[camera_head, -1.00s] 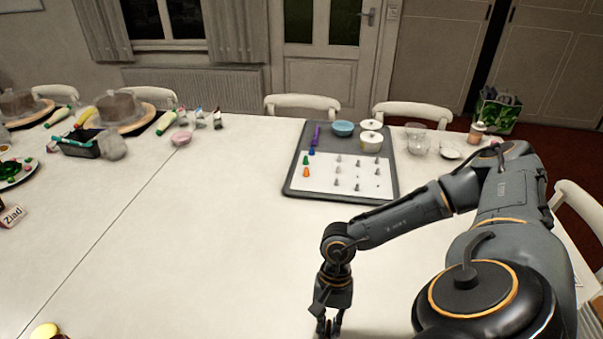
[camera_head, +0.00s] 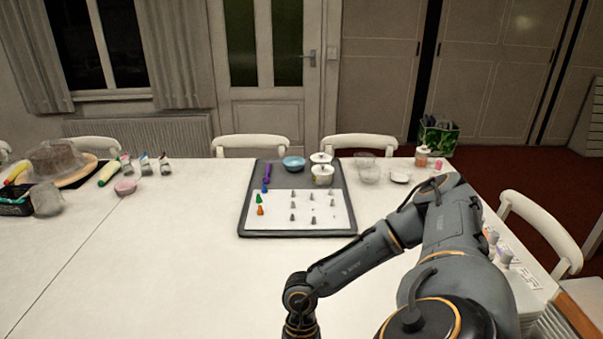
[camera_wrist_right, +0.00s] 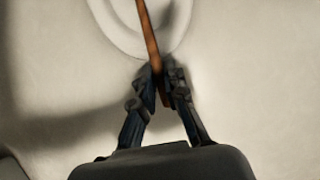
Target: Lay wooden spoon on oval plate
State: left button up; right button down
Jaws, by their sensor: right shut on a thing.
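In the right wrist view, my right gripper (camera_wrist_right: 162,80) is shut on the brown handle of the wooden spoon (camera_wrist_right: 150,38). The spoon points away from the gripper over a pale, rounded plate (camera_wrist_right: 122,35), whose rim curves below it. The spoon's far end is outside the view. I cannot tell whether the spoon touches the plate. In the head view my right arm reaches down to the bottom edge; its fingers, the spoon and the plate are out of that view. My left gripper is not in view.
A grey tray (camera_head: 247,222) with piping tips on a white sheet stands on the white table (camera_head: 150,265). A cake on a turntable (camera_head: 88,177) is at the left. The table's front middle is clear.

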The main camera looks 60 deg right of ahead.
jog(key=c, duration=1.3)
grip_release()
jog(key=shift+r, duration=0.1)
jog(key=v, duration=1.2)
jog(key=shift+s, duration=0.1)
